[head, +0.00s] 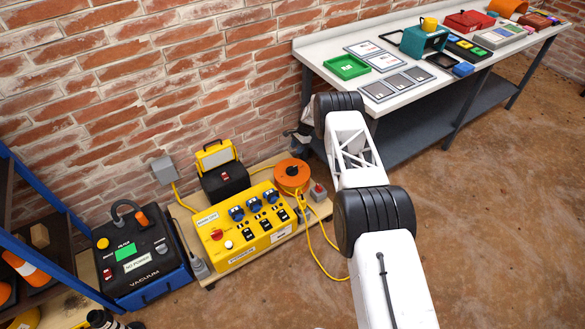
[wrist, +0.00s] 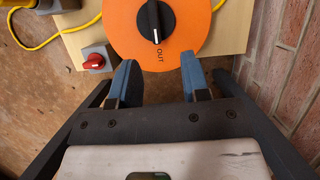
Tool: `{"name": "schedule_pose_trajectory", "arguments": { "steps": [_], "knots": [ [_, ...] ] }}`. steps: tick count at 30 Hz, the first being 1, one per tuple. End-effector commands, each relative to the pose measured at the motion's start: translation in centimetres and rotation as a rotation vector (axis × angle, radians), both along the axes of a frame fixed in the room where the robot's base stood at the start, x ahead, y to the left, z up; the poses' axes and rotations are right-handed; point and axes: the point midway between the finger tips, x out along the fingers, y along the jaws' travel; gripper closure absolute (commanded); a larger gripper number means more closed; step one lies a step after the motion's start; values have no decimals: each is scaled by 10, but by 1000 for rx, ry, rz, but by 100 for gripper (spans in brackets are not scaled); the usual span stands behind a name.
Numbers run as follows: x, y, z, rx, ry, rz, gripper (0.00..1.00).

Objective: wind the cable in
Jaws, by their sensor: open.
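An orange cable reel (head: 292,175) stands at the right end of a low wooden board, beside the yellow power box. The yellow cable (head: 322,262) runs from the reel down onto the floor in a loose loop. In the wrist view the orange reel (wrist: 118,38) fills the top, with a black knob (wrist: 155,22) at its middle, its white mark pointing to the word OUT. My gripper (wrist: 160,75) is open and empty, its blue fingertips at the reel's near edge. Whether they touch the reel I cannot tell.
A small grey box with a red switch (wrist: 94,61) sits beside the reel; it also shows in the head view (head: 318,190). The yellow power box (head: 245,222) and a vacuum (head: 140,258) stand left. A brick wall is behind; a workbench (head: 400,95) stands right. Brown floor is open in front.

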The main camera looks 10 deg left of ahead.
Motion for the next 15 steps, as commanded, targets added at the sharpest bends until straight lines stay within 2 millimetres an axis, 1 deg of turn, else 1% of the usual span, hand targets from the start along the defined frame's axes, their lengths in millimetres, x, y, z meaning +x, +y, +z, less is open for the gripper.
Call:
{"name": "schedule_pose_trajectory", "arguments": {
  "steps": [1,3,6,9,15],
  "knots": [
    [-3,-1,-16,-2,7,-10,57],
    [-6,-2,-31,-5,14,-22,57],
    [-9,-3,-47,-9,20,-36,57],
    [-11,-3,-54,-10,23,-43,57],
    [-11,-4,-56,-11,23,-45,57]
  ]
}}
